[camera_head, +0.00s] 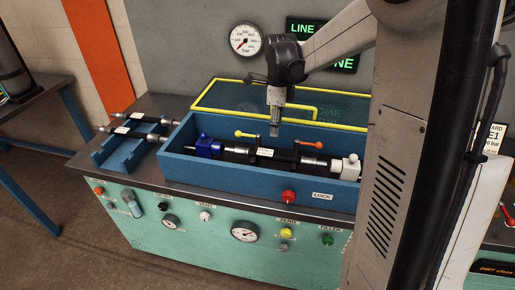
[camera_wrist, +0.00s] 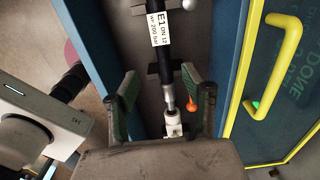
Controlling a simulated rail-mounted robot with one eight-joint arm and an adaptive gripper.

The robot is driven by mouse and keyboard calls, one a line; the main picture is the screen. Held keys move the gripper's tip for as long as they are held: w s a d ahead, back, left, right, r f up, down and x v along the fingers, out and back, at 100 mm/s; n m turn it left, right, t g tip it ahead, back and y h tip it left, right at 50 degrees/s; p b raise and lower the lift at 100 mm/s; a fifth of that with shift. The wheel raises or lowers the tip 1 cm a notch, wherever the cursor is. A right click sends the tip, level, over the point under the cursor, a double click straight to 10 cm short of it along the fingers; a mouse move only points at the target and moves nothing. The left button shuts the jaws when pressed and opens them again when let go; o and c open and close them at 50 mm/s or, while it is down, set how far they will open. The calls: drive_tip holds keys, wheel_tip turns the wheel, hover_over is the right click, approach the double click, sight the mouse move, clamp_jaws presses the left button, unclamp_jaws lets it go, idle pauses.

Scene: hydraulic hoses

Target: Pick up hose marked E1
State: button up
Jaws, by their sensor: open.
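The hose marked E1 (camera_wrist: 170,60) is black with a white label and a metal end fitting. In the wrist view its label reads "E1 DN 12" and a bar rating. In the head view the hose (camera_head: 285,157) lies lengthwise in the blue trough (camera_head: 170,160), between a blue end fitting (camera_head: 204,146) and a white end block (camera_head: 350,167). My gripper (camera_head: 275,130) points down over the trough, a little above the hose. In the wrist view its fingers (camera_wrist: 158,78) are apart, one on each side of the hose line, with nothing held.
A yellow-edged clear guard (camera_head: 225,90) stands behind the trough. A yellow lever (camera_head: 246,134) and an orange lever (camera_head: 305,146) rise near the hose. A blue rack (camera_head: 115,155) with other hoses sits left. Gauges and a red knob (camera_head: 288,197) are on the front.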

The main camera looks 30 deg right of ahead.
sight(274, 154)
wheel_tip(274, 154, down, 9)
drive_tip(key=shift+w+d+f+p, duration=0.1)
drive_tip(key=shift+f+p, duration=0.05)
drive_tip(key=shift+f, duration=1.05)
drive_tip(key=shift+w+f+p, duration=0.1)
drive_tip(key=shift+f+p, duration=0.05)
drive_tip(key=shift+f, duration=1.05)
clamp_jaws()
